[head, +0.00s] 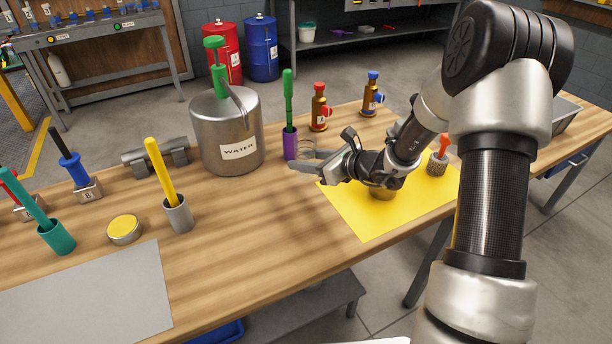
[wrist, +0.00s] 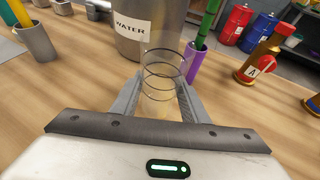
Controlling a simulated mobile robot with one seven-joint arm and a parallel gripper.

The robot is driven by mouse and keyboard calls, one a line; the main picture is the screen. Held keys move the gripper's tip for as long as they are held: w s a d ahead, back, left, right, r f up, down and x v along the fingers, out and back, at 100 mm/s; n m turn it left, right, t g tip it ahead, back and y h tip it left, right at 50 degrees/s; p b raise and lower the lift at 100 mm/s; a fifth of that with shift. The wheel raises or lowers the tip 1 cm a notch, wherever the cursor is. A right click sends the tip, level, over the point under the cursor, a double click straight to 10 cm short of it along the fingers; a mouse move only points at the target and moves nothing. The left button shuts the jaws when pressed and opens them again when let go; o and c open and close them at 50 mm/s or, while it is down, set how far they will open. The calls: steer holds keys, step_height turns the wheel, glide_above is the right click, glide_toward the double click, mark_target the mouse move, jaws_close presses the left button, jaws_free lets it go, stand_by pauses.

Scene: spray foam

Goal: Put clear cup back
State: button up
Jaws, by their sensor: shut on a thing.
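The clear cup (wrist: 160,85) stands upright between the fingers of my gripper (wrist: 158,103) in the wrist view, with dark rings around it. My gripper is shut on it. In the head view my gripper (head: 305,160) is at the left edge of the yellow mat (head: 365,222), in front of the purple holder (head: 290,146), and the clear cup (head: 306,148) shows faintly at the fingertips. I cannot tell whether the cup's base touches the table.
The metal WATER container (head: 230,130) stands left of the cup. Bottles A (head: 319,110) and B (head: 372,97) stand behind. A grey cup (head: 178,215) with a yellow handle and a grey mat (head: 85,298) are further left. Bare wood (head: 270,215) lies in front of the WATER container.

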steer(key=shift+f+b, duration=0.4)
steer(key=shift+f, duration=1.5)
steer(key=shift+f, duration=0.25)
steer(key=o, duration=1.2)
steer(key=shift+r, duration=0.1)
steer(key=shift+r, duration=0.2)
steer(key=p+v, duration=0.1)
steer(key=v, duration=1.1)
steer(key=shift+s+f+p, duration=0.1)
steer(key=shift+p, duration=0.25)
